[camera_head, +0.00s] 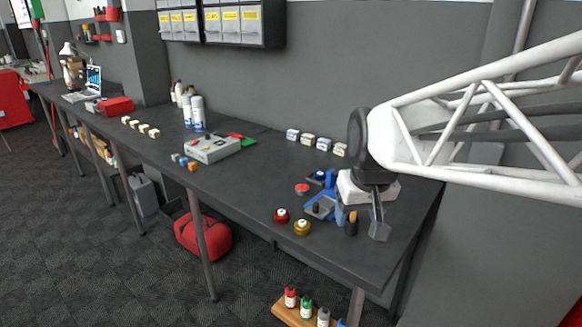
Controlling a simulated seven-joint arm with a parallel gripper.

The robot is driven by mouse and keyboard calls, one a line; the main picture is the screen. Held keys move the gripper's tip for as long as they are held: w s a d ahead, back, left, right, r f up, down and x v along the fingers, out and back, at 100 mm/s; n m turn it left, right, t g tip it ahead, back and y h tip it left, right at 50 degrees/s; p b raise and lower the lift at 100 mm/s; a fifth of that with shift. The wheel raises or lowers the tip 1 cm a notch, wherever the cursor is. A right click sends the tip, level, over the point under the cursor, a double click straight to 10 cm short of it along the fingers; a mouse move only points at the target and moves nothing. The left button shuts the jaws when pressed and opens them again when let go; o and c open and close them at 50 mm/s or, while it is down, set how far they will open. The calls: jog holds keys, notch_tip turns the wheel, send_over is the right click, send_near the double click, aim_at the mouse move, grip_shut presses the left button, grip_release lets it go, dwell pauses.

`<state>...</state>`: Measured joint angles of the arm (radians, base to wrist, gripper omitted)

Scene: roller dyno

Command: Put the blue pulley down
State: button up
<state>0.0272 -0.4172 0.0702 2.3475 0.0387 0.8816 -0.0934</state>
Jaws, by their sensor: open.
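A small round blue piece (320,175), which looks like the blue pulley, sits on a dark base at the back of a blue-and-grey fixture (329,196) on the bench. It is small here, and I cannot tell exactly how it is seated. My gripper (378,228) points down over the right end of the bench, to the right of and nearer than the blue piece, apart from it. It is open, and no object shows between its fingers. A white block-shaped thing (388,190) is partly hidden behind my gripper.
A dark cup with an orange top (351,224) stands just left of my gripper. A red piece (282,215) and a yellow piece (302,228) stand near the front edge. A flat red disc (302,188) lies behind them. Small labelled boxes (308,139) line the wall.

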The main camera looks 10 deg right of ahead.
jog(key=s+f, duration=0.4)
jog(key=s, duration=0.9)
jog(key=shift+m, duration=0.4)
jog(key=shift+s+a+f, duration=0.1)
dwell(0.4)
